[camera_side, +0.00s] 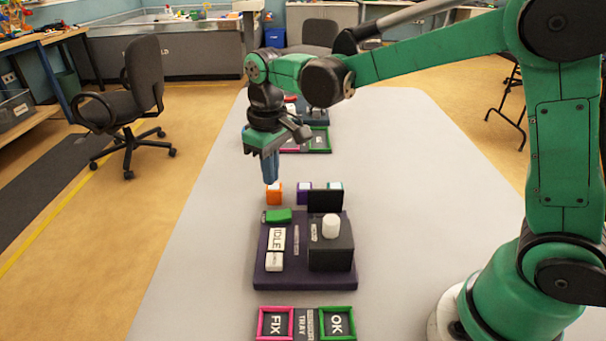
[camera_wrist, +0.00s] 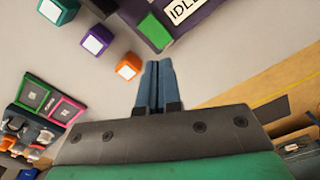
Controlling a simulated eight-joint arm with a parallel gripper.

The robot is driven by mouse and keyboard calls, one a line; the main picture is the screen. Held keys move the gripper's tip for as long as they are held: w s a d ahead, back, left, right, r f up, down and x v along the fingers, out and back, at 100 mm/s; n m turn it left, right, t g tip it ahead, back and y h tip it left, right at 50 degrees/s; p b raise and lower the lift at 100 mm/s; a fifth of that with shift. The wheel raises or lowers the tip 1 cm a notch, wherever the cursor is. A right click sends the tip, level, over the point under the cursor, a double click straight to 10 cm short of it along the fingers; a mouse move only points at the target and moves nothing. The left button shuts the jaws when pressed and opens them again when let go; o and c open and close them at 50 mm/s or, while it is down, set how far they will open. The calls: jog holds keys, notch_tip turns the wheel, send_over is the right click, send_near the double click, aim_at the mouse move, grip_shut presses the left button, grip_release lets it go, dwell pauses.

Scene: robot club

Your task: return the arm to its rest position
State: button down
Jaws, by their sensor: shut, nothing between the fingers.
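My gripper (camera_side: 271,180) points down over the grey table (camera_side: 400,190) in the side view, its blue fingers together and empty. The fingertips appear just above and behind an orange cube with a pale top (camera_side: 274,198); the side view does not settle the exact gap. My arm reaches out from the right, bent at the elbow and wrist.
A purple cube (camera_side: 304,187) and a green cube (camera_side: 334,186) stand right of the orange one. Nearer is a purple station (camera_side: 262,262) with an "IDLE" sign (camera_side: 277,239), green block (camera_side: 278,216) and white cylinder (camera_side: 331,226). Trays lie in front (camera_side: 306,311) and behind (camera_side: 318,140).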

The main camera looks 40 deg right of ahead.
jog(key=s+d+r+m+t, duration=0.1)
jog(key=s+d+t, duration=0.1)
jog(key=s, duration=0.3)
jog(key=s+d+r+m+t, duration=0.1)
jog(key=s+d+r+t, duration=0.1)
jog(key=s+t, duration=0.3)
jog(key=shift+s+d+m, duration=0.35)
jog(key=shift+m, duration=0.05)
dwell(1.3)
